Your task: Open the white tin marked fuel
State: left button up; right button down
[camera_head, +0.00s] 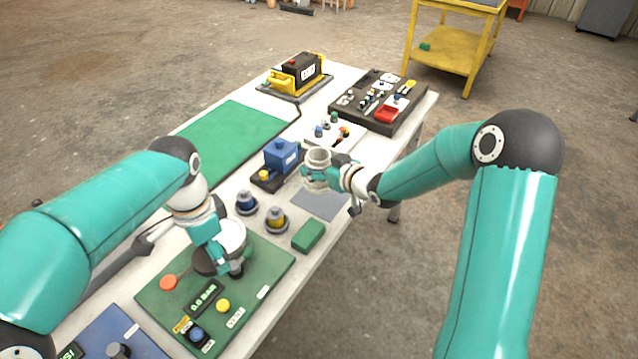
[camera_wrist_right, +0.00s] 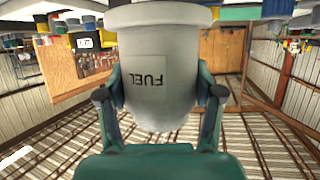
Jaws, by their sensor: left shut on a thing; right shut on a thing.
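The white tin marked fuel (camera_head: 317,171) is held by my right gripper (camera_head: 320,180) above the table, beside a grey mat. In the right wrist view the tin (camera_wrist_right: 155,75) sits between both fingers, its FUEL label facing the camera and a wider collar at its top. The head view shows a round rim at its top; I cannot tell for sure whether it is open. My left gripper (camera_head: 222,262) is shut over the green panel, at a white round thing (camera_head: 233,234). The gripper partly hides this thing, and I cannot tell whether it is a lid.
The green panel (camera_head: 258,290) has a 0.0 BAR display and coloured buttons. Near the tin are a blue vice-like device (camera_head: 281,156), a green block (camera_head: 308,235) and two knobbed pieces. A dark tool tray (camera_head: 415,118) is at the back. The green mat (camera_head: 235,135) is clear.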

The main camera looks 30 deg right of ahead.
aim_at(326, 185)
jog(key=shift+f, duration=2.9)
jog(key=shift+f, duration=0.1)
jog(key=shift+c, duration=0.9)
grip_release()
jog(key=shift+s, duration=0.1)
